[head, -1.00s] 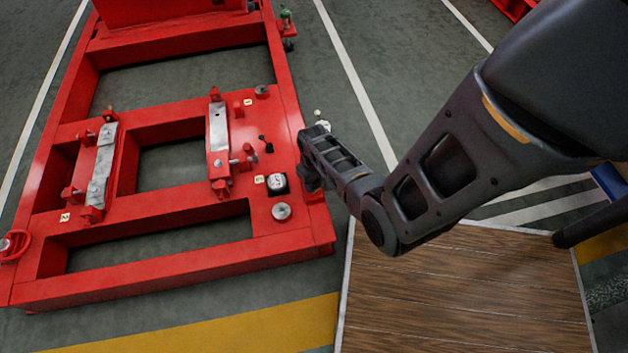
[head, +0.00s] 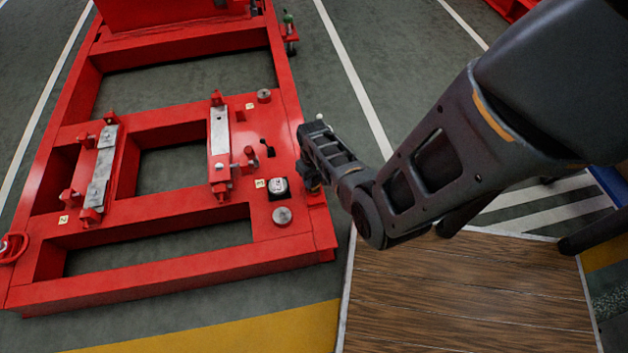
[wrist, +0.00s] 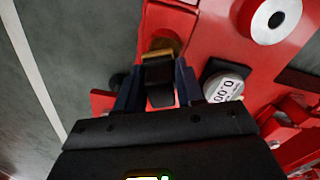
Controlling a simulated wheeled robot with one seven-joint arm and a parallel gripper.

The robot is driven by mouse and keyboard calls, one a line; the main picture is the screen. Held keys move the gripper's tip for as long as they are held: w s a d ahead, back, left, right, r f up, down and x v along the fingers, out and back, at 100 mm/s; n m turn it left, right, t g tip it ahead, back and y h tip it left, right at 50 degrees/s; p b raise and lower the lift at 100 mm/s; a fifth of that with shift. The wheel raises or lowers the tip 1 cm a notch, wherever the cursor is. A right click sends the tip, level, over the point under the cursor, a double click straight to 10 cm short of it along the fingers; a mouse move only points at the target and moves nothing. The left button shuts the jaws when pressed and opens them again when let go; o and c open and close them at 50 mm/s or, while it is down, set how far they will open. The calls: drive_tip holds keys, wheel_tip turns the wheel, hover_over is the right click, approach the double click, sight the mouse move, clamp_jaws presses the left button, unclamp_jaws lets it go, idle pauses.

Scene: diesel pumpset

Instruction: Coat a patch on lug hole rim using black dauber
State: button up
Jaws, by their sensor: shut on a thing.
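My gripper (wrist: 158,92) is shut on a dark block-like thing, the black dauber (wrist: 159,82), which sits between the two fingers in the wrist view. A brownish-gold part (wrist: 165,44) shows just beyond the dauber, against a red piece (wrist: 168,18) at the frame's edge. I cannot make out the lug hole or its rim there. Whether the dauber touches the red piece cannot be told. In the head view my gripper (head: 313,184) is low at the right edge of the red frame (head: 190,268), mostly hidden by my wrist.
A round white-faced dial (wrist: 225,88) sits close right of the gripper. A silver disc (wrist: 275,18) lies beyond it on the red frame. Bolted metal blocks (head: 219,130) stand on the crossbars. A wooden-topped surface (head: 465,295) lies at the lower right.

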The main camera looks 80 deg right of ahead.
sight(315, 194)
drive_tip(key=shift+w+a+r, duration=0.1)
drive_tip(key=shift+w, duration=0.05)
drive_tip(key=shift+a, duration=0.1)
drive_tip(key=shift+s+a+f+p, duration=0.1)
drive_tip(key=shift+s+a+p, duration=0.15)
drive_tip(key=shift+a+p, duration=0.2)
drive_tip(key=shift+s+a+f+p, duration=0.1)
drive_tip(key=shift+s+a+p, duration=0.15)
drive_tip(key=shift+a, duration=0.3)
drive_tip(key=shift+s+a+r+p, duration=0.15)
drive_tip(key=shift+s+a+p, duration=0.05)
drive_tip(key=shift+a+p, duration=0.3)
drive_tip(key=shift+d, duration=0.1)
drive_tip(key=shift+w+d+b, duration=0.25)
drive_tip(key=shift+d+b, duration=0.05)
drive_tip(key=shift+d, duration=0.2)
drive_tip(key=shift+w+d+b, duration=0.2)
drive_tip(key=shift+d+b, duration=0.1)
drive_tip(key=shift+d, duration=0.15)
drive_tip(key=shift+w+d, duration=0.2)
drive_tip(key=shift+d, duration=0.35)
